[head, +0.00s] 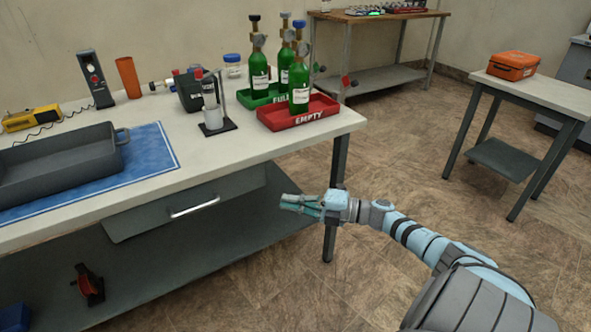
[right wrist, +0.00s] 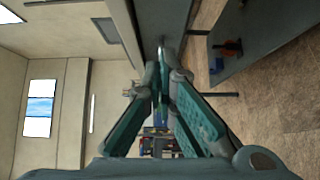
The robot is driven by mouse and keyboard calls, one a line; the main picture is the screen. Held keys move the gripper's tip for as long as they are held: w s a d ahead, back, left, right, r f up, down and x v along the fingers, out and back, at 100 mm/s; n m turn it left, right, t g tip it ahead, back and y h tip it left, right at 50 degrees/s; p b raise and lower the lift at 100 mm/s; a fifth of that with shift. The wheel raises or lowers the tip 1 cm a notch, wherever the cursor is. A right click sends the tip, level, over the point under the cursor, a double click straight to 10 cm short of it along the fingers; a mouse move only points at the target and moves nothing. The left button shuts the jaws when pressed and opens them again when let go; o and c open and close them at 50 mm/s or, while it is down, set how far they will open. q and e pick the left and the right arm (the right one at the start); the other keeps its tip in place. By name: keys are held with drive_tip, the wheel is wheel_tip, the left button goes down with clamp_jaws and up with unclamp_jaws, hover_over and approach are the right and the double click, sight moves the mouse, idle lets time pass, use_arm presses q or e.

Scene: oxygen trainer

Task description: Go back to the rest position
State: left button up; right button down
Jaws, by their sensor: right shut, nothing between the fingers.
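My right gripper (head: 297,205) is in front of the workbench's right front corner, below the tabletop and beside the front leg. Its fingers point left in the head view. In the right wrist view its fingers (right wrist: 163,75) meet at the tips with nothing between them. It touches no object that I can see. My left gripper is not in view.
The workbench (head: 230,152) carries a grey tray (head: 60,165) on a blue mat (head: 150,150), a red EMPTY tray (head: 290,117) and a green FULL tray (head: 262,99) with green cylinders. Its drawer (head: 190,205) stands slightly forward. Floor to the right (head: 420,180) is clear.

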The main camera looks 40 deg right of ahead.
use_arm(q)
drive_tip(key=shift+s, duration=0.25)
use_arm(e)
drive_tip(key=shift+s+d+r, duration=0.1)
drive_tip(key=shift+s+d, duration=0.1)
drive_tip(key=shift+s, duration=0.25)
